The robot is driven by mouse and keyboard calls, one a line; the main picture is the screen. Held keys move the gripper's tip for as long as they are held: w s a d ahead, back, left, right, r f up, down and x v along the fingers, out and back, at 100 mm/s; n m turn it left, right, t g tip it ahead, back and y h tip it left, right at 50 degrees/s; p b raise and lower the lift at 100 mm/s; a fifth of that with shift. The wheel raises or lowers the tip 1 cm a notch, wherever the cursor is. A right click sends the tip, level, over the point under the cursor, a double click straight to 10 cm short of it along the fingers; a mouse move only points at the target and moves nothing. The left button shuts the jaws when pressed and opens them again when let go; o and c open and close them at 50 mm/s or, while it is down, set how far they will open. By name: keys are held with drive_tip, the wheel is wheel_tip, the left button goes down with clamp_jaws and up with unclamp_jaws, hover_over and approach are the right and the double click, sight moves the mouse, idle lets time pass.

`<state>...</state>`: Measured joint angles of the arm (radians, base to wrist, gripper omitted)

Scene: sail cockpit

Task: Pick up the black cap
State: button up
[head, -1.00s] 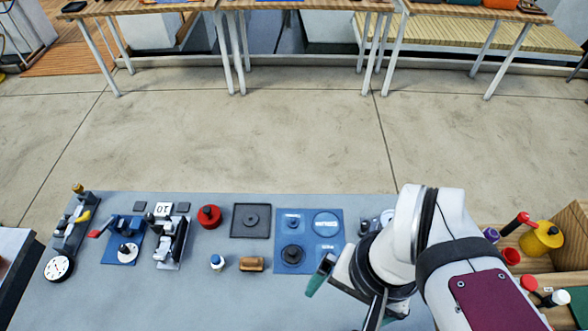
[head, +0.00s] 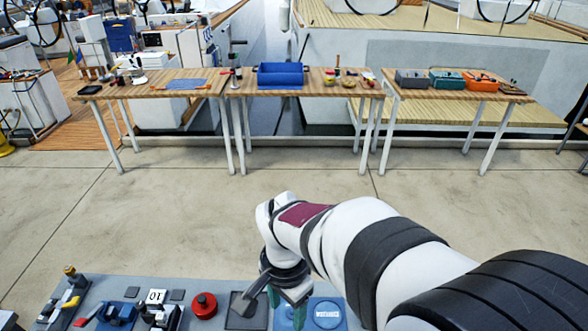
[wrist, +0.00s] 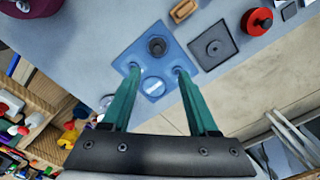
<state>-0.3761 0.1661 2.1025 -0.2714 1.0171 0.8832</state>
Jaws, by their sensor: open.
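The black cap (wrist: 157,46) is a dark round piece on the blue tray (wrist: 126,56), seen in the wrist view. The tray also carries a round blue disc with white lettering (wrist: 153,86). My gripper (wrist: 156,72) is open and empty, its two teal fingers apart over the tray. In the wrist view the cap shows just beyond the fingertips, between their lines. In the head view my gripper (head: 288,305) is above the bench near the tray (head: 338,304); the cap does not show there.
A dark square plate (wrist: 205,58) with a round centre lies beside the tray. A wooden shelf of bottles and tools (wrist: 38,120) stands at the wrist view's left. Tables stand across the floor.

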drive_tip(key=f, duration=1.5)
drive_tip(key=shift+d+f, duration=0.3)
drive_tip(key=shift+d, duration=0.1)
clamp_jaws()
